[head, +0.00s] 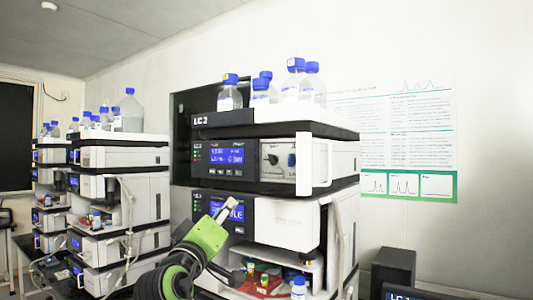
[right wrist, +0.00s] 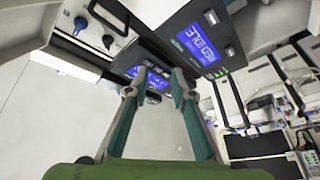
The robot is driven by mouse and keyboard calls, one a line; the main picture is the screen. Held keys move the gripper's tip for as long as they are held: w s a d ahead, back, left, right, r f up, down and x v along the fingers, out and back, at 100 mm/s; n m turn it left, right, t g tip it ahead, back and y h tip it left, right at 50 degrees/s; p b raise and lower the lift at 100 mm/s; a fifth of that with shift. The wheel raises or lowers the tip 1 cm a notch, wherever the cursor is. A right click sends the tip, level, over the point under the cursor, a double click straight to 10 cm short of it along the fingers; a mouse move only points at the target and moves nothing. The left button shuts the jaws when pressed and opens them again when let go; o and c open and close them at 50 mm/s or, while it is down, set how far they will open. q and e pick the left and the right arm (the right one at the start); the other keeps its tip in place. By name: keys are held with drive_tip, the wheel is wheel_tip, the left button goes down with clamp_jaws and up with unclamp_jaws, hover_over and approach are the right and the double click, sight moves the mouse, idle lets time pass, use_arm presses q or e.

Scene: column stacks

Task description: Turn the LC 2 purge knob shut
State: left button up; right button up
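The LC 2 stack (head: 229,122) stands in the middle of the head view. Its pump module has a blue display and, right of it, a pale panel with a small dark knob (head: 272,159); a blue part (head: 291,160) sits beside it. In the right wrist view a dark knob (right wrist: 107,41) and a blue part (right wrist: 80,24) show at the upper left, beyond the fingertips. My right gripper (head: 229,206) is in front of the module below, lower left of the knob and apart from it. Its fingers (right wrist: 159,82) are spread with nothing between them. The knob's exact angle is too small to tell. My left gripper is out of view.
Blue-capped bottles (head: 295,80) stand on top of the stack. A white vertical handle (head: 303,160) is just right of the knob panel. Small vials and a bottle (head: 299,288) sit in the lower bay. Another stack (head: 122,157) stands at the left.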

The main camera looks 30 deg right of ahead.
sight(269, 159)
drive_tip(key=s+d+r+m+g+h, duration=0.2)
drive_tip(key=s+d+r+m+h, duration=0.1)
drive_tip(key=s+r, duration=0.4)
drive_tip(key=shift+y, duration=0.3)
drive_tip(key=p+x, duration=0.2)
drive_tip(key=x, duration=0.2)
drive_tip(key=p+x, duration=0.2)
drive_tip(key=x, duration=0.2)
drive_tip(key=p+x, duration=0.3)
drive_tip(key=x, duration=0.2)
drive_tip(key=shift+w+a+r, duration=0.35)
drive_tip(key=shift+a+r, duration=0.05)
drive_tip(key=shift+w+d, duration=0.3)
drive_tip(key=shift+d, duration=0.1)
clamp_jaws()
